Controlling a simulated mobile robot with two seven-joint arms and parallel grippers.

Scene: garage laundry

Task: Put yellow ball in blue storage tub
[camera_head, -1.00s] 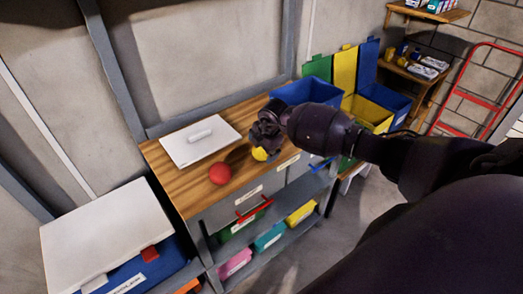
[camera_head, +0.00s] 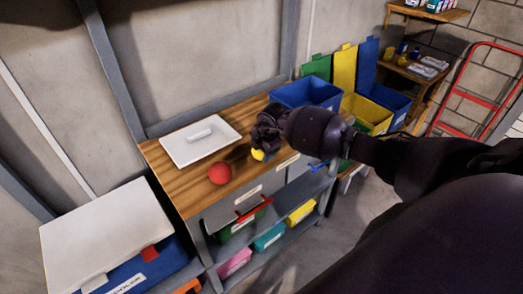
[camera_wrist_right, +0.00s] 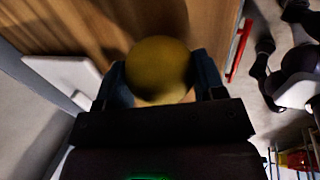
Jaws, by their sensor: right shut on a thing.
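The yellow ball (camera_head: 257,155) is near the front edge of the wooden workbench, partly hidden by my right gripper (camera_head: 262,148). In the right wrist view the ball (camera_wrist_right: 158,66) sits between the two fingers of my right gripper (camera_wrist_right: 160,82), which is shut on it. I cannot tell whether the ball still touches the bench. An open blue tub (camera_head: 303,92) stands at the bench's far right end, behind and right of the gripper. My left gripper is not in view.
A red ball (camera_head: 220,173) and a white tray (camera_head: 183,150) are on the workbench (camera_head: 172,185), left of the gripper. Yellow and blue bins with raised lids stand right of the tub. A lidded blue box (camera_head: 150,272) is at lower left. Drawers and colored bins are below.

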